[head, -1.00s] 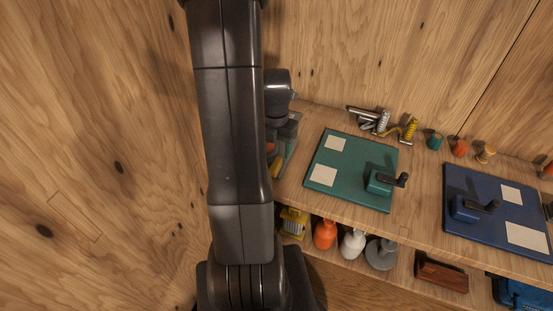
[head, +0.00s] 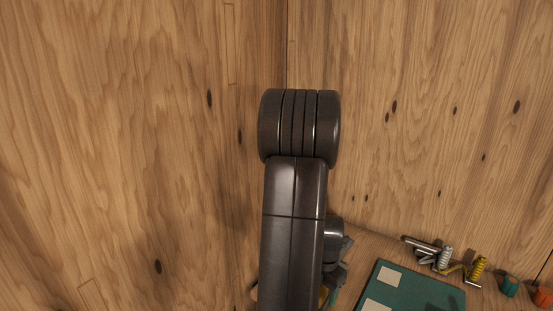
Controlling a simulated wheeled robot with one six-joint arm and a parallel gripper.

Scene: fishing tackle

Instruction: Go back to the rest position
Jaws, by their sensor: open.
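My dark arm (head: 293,230) rises through the middle of the head view, its rounded elbow joint at the top. My gripper (head: 339,272) shows only in part behind the right side of the arm, above the bench at its left end. It is open, and I see nothing held in it. The arm hides part of the gripper and what lies behind it.
A green mat (head: 425,292) with pale patches lies right of my gripper. Behind it are metal and yellow coil-like pieces (head: 446,258), a teal spool (head: 509,286) and an orange spool (head: 543,297). Wooden walls (head: 120,150) meet behind the arm; the space above the bench is clear.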

